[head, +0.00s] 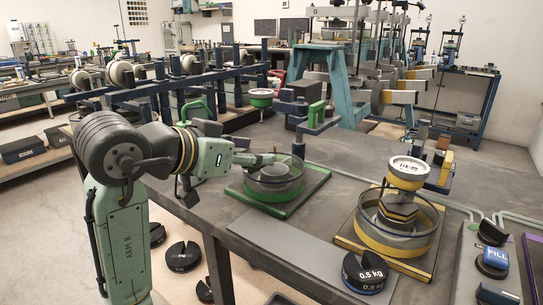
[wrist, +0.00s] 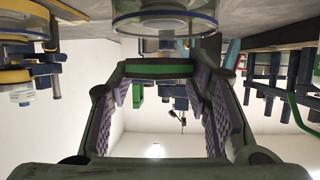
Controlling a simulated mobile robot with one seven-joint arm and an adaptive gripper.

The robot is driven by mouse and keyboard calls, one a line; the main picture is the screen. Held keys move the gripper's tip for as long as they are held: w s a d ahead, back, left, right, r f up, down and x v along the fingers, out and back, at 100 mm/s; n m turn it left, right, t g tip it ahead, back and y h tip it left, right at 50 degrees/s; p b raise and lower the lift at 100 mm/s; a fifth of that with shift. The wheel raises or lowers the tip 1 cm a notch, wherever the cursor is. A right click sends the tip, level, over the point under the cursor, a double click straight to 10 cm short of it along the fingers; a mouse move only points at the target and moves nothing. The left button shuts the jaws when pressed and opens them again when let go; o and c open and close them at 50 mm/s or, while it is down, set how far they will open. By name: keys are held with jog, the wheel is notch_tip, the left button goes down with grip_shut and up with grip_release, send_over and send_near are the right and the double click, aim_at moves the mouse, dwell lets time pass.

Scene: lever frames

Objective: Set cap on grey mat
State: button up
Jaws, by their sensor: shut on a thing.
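My gripper (head: 268,159) reaches from the left over the green-edged station on the bench. In the wrist view, which is upside down, its two purple-padded fingers (wrist: 160,72) stand apart with a green bar (wrist: 160,71) spanning between them. I cannot tell whether this bar is part of the cap. A clear ring (head: 273,182) stands on the green tray (head: 308,199) just below my gripper; a clear ring with a blue rim (wrist: 165,22) shows near the fingertips.
A yellow station (head: 392,238) with a white-topped stack (head: 408,170) stands right of the mat. A black 0.5 kg weight (head: 365,271) sits at the mat's right end. A dark block (head: 290,109) and blue posts stand behind the green tray.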

send_over(271, 170)
jog(key=shift+s+a+f+p, duration=0.15)
jog(key=shift+s+f+p, duration=0.1)
jog(key=shift+p, duration=0.1)
jog(key=f, duration=0.1)
jog(key=f+p, duration=0.1)
jog(key=shift+w+d+f, duration=0.2)
jog(key=shift+w+f, duration=0.1)
jog(key=shift+f, duration=0.3)
jog(key=shift+f, duration=0.15)
jog(key=shift+f, duration=0.1)
jog(key=o, duration=1.4)
jog(key=shift+b, duration=0.3)
jog(key=b+v, duration=0.1)
jog(key=v, duration=1)
